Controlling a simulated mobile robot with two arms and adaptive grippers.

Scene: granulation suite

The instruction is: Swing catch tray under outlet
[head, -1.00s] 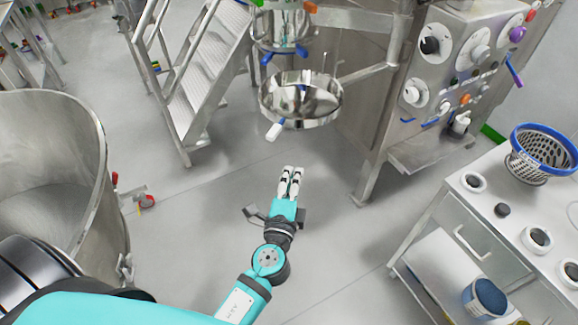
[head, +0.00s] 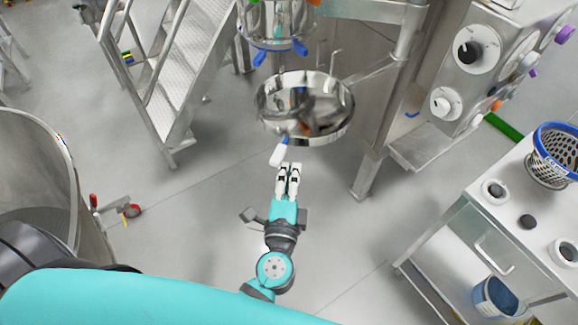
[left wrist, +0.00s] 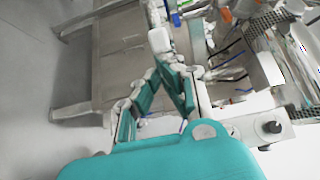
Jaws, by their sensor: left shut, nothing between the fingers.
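The catch tray (head: 335,128), a shiny round steel pan, hangs on a side arm at the upper middle of the head view. Its blue and white handle (head: 279,154) sticks out toward me. The steel outlet (head: 275,27) with blue levers is above and slightly left of the tray in the picture. My left gripper (head: 289,168) is shut and empty, with its fingertips just below the handle's white end. Contact cannot be told. In the left wrist view a white block, probably the handle end (left wrist: 160,40), lies just beyond the fingers. My right gripper is not in view.
A steel machine with a panel of knobs (head: 470,55) stands right of the tray. A large steel bowl (head: 35,160) is at the left. Metal steps (head: 185,75) rise behind. A white bench (head: 470,225) with a blue-rimmed basket (head: 555,155) is at the right. Floor between is clear.

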